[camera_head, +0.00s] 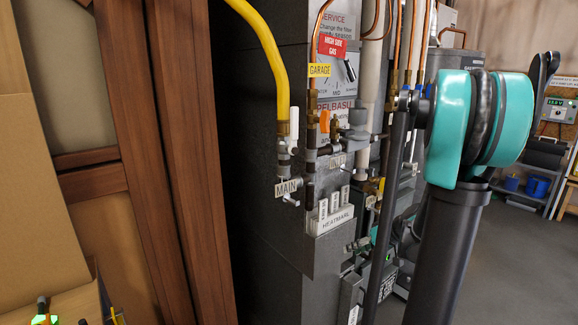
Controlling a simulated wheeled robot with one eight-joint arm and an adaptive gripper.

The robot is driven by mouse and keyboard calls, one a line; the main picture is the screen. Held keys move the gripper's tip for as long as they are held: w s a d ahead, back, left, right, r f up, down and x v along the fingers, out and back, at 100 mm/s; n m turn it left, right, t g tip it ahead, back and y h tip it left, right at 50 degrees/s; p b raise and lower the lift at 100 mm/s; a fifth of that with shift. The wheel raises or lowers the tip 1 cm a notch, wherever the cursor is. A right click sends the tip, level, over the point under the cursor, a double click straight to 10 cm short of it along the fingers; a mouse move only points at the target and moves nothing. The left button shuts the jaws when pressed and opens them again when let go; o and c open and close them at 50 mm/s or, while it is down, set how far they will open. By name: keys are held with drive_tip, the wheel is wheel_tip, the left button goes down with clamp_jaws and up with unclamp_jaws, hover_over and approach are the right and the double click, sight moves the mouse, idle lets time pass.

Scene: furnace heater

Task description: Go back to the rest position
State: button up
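My arm shows at the right of the head view, with a teal joint (453,125) on a dark upright link (440,255). The dark grey furnace heater (262,150) stands in the middle. A yellow gas pipe (268,50) comes down its front to valves by the MAIN label (288,188). A GARAGE label (319,71), a red HIGH SIDE GAS tag (333,46) and a dial (350,68) sit higher on it.
A brown wooden frame (175,150) stands close on the left. Pipes and valves crowd the area behind my arm. At the back right, a shelf holds blue containers (537,187) and a device with a green display (557,108). The grey floor (515,260) at right looks clear.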

drive_tip(key=s+a+f+m+h, duration=0.1)
drive_tip(key=s+f+h, duration=0.1)
drive_tip(key=s, duration=0.7)
drive_tip(key=s+a+f+m+g+h, duration=0.1)
drive_tip(key=s+h, duration=0.3)
drive_tip(key=s, duration=0.5)
drive_tip(key=shift+s+a+f+m+g+h, duration=0.3)
drive_tip(key=shift+s+a+f+m, duration=0.15)
drive_tip(key=shift+f, duration=0.3)
drive_tip(key=shift+w+a, duration=0.1)
drive_tip(key=shift+a, duration=0.05)
